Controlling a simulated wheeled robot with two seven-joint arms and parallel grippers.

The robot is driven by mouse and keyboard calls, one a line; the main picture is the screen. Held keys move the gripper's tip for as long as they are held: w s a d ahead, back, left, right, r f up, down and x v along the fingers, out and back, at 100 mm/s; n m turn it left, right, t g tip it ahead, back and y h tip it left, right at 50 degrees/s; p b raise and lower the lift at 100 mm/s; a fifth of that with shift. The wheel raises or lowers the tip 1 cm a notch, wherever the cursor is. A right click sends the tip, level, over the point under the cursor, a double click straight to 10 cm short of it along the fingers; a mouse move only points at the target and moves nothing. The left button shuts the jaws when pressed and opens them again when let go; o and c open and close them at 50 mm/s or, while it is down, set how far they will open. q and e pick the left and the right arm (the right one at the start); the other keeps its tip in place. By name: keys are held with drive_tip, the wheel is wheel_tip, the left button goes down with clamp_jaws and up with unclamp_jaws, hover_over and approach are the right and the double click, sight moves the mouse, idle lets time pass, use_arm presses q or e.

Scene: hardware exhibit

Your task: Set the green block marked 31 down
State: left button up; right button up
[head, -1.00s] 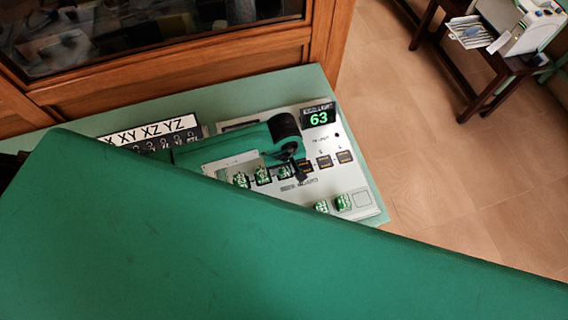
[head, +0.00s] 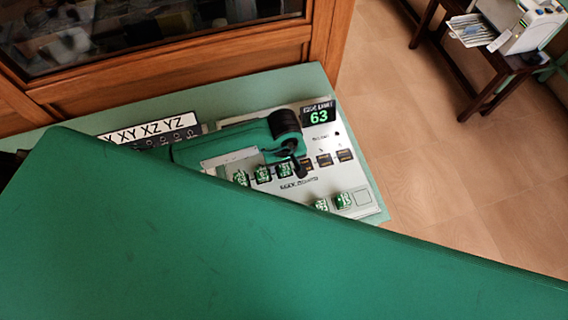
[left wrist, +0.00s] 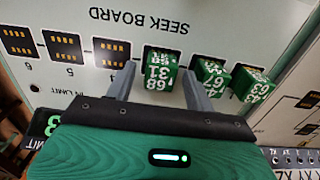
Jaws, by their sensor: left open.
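The green block marked 31 (left wrist: 159,68) shows in the left wrist view, with 68 also on it. It sits on the Seek Board in the row of square places, beside the empty place marked 4. It also shows in the head view (head: 285,170). My left gripper (left wrist: 158,78) is open, with one finger on each side of the block; I cannot tell whether either finger touches it. In the head view my left gripper (head: 298,168) is at the row, partly hidden by its own wrist. My right gripper is not in view.
Two green blocks (left wrist: 211,76) (left wrist: 252,83) stand close beside the right finger in the left wrist view. Two more (head: 320,205) (head: 344,200) are at the board's near edge. A display (head: 318,115) reads 63. Dark empty places (head: 325,159) continue the row.

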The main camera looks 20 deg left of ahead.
sight(284, 165)
use_arm(q)
wheel_tip(284, 165, up, 11)
drive_tip(key=b, duration=0.3)
idle(0.5)
